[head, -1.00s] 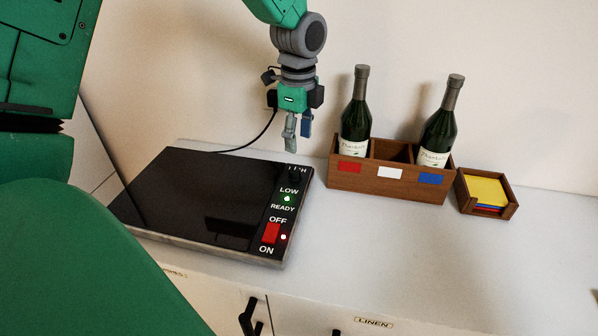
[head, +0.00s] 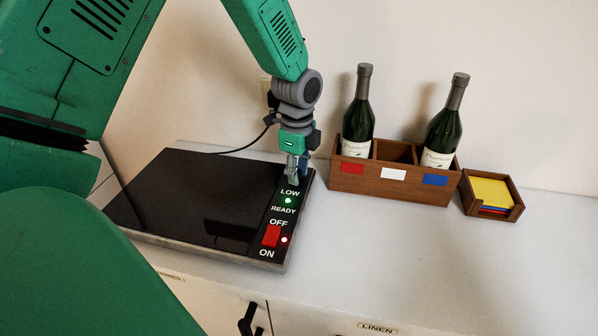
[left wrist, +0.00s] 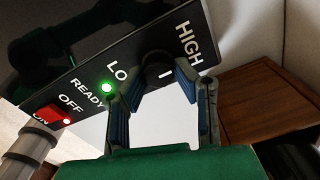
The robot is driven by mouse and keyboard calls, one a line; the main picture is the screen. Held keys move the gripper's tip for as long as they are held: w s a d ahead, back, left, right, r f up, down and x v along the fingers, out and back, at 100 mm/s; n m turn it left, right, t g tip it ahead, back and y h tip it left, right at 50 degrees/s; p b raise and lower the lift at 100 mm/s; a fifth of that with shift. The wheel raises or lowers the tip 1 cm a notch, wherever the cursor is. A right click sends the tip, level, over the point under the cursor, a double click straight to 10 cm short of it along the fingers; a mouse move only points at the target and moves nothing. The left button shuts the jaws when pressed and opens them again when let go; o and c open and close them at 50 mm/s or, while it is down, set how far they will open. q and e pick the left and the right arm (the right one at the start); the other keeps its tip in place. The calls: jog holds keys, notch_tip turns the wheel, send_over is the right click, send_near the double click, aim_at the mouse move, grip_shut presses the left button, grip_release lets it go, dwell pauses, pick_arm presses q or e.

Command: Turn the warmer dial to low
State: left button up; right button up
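The black warmer (head: 180,200) lies on the counter with its control strip along its right side. Its dark dial (left wrist: 157,68) sits between the LOW and HIGH labels in the left wrist view, with a short white mark near it. My left gripper (head: 293,180) is down at the top end of the strip, hiding the dial in the head view. In the left wrist view the gripper (left wrist: 160,78) has its fingers apart, one on each side of the dial. I cannot tell whether they touch it. My right gripper is not in view.
A red switch (head: 271,236) and lit red and green lights share the strip. A wooden caddy (head: 383,182) with two bottles stands close to the right, beside a small coaster box (head: 493,210). The counter's front right is clear.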

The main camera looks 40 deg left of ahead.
pick_arm(q)
jog(key=shift+s+a+f, duration=0.1)
jog(key=shift+a, duration=0.4)
grip_shut()
jog(key=shift+d, duration=0.1)
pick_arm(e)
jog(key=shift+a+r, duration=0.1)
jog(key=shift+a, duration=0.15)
pick_arm(q)
jog(key=shift+d, duration=0.1)
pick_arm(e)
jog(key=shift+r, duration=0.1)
